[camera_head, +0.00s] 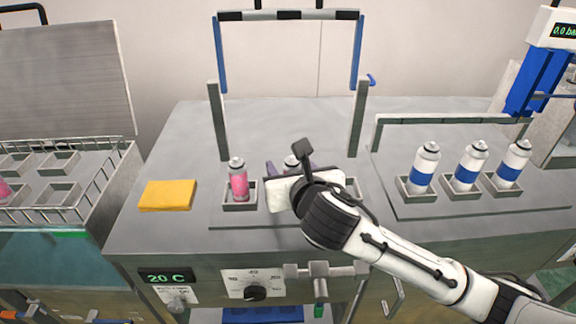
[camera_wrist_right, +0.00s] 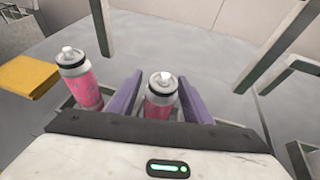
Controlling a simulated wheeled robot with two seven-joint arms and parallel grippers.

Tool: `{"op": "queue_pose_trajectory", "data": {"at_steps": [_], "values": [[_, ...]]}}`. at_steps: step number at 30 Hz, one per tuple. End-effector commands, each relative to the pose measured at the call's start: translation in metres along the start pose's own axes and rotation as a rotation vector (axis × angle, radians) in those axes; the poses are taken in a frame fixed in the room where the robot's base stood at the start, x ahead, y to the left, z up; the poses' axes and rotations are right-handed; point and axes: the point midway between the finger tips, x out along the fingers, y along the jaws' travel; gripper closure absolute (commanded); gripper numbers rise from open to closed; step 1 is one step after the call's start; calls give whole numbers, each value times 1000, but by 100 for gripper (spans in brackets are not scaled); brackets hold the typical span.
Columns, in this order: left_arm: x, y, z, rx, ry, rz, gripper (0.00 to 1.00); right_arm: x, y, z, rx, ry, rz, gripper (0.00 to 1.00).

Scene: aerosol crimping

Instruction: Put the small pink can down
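A small pink can with a silver top (camera_head: 290,161) is between the purple fingers of my right gripper (camera_head: 291,168). In the right wrist view, the pink can (camera_wrist_right: 161,95) stands upright with narrow gaps to the fingers (camera_wrist_right: 160,97), which look open around it. My gripper body hides its base, so I cannot tell how it sits in its holder. A second pink can (camera_head: 238,182) stands upright in a square holder to the left; it also shows in the right wrist view (camera_wrist_right: 79,80). My left gripper is not in view.
A yellow block (camera_head: 167,195) lies left of the cans. A frame with upright posts (camera_head: 217,120) rises behind them. Several blue-banded cans (camera_head: 423,172) stand in holders at the right. A wire-sided bath (camera_head: 75,216) is at the far left.

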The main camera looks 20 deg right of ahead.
Motion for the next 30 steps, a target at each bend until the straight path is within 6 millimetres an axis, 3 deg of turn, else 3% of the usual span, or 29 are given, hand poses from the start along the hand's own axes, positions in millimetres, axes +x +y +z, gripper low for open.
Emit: {"op": "queue_pose_trajectory", "data": {"at_steps": [8, 11, 22, 30], "values": [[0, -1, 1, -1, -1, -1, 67, -4, 0, 3, 1, 0, 1, 55], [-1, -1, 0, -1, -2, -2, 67, -17, 0, 4, -1, -1, 2, 55], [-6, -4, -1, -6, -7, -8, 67, -94, 0, 4, 1, -1, 3, 55], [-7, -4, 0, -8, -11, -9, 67, -120, 0, 3, 1, 0, 1, 55]]}}
